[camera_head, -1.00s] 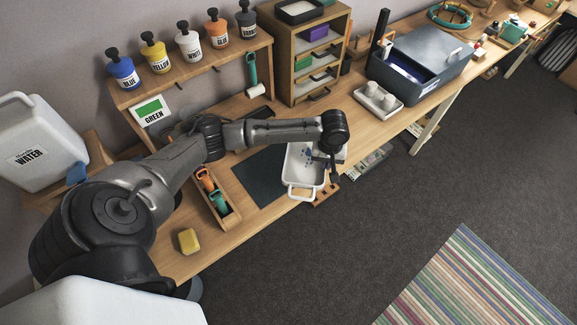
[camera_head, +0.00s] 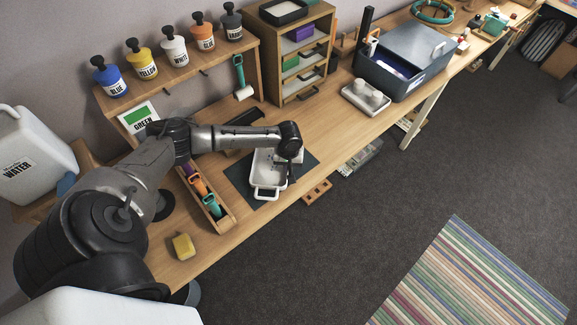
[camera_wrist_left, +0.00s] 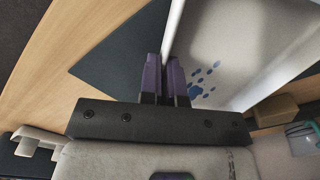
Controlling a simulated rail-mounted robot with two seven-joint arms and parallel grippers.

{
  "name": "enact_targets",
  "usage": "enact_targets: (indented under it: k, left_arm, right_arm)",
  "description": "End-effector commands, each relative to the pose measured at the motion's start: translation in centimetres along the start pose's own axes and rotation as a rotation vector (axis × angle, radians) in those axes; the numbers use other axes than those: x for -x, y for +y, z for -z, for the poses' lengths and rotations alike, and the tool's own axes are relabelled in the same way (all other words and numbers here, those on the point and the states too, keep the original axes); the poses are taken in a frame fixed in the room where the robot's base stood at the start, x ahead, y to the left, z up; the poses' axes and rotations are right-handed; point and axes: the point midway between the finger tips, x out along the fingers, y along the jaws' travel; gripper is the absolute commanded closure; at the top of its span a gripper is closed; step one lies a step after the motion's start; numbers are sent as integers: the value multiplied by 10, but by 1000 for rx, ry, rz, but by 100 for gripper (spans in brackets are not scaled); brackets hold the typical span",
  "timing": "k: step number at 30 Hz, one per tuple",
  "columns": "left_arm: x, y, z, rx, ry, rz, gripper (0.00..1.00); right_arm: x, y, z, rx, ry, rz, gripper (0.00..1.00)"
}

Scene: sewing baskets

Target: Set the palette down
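The palette is a white tray (camera_head: 266,181) with blue paint spots inside. It is over the dark mat (camera_head: 236,173) near the table's front edge. Whether it touches the mat is hard to tell. My left gripper (camera_head: 292,178) is at the palette's right side. In the left wrist view the gripper's two purple fingers (camera_wrist_left: 165,72) are close together on the palette's wall (camera_wrist_left: 235,55), with the blue spots just beside them. The mat (camera_wrist_left: 125,48) shows to the left there. My right gripper is not in view.
A wooden tool box with coloured handles (camera_head: 208,197) stands left of the palette, and a yellow sponge (camera_head: 183,246) lies nearer. A small drawer cabinet (camera_head: 292,60) and a white tray with cups (camera_head: 366,98) are behind. Table between palette and cabinet is mostly clear.

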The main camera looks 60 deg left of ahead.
Motion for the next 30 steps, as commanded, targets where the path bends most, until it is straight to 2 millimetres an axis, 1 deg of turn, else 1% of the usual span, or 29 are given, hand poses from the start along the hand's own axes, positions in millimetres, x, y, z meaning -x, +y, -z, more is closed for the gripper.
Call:
enact_targets:
  k: [3,15,18,24,30]
  left_arm:
    - [-6,1,0,0,1,-2,100]
    - [-9,1,0,-1,0,-1,100]
    - [-9,0,0,-1,1,-1,88]
    - [-9,0,0,-1,1,-1,71]
    - [-9,0,0,-1,1,-1,71]
  right_arm:
    - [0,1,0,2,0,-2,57]
    - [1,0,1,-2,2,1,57]
    - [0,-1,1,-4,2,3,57]
    - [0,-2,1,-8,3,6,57]
    - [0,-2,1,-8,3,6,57]
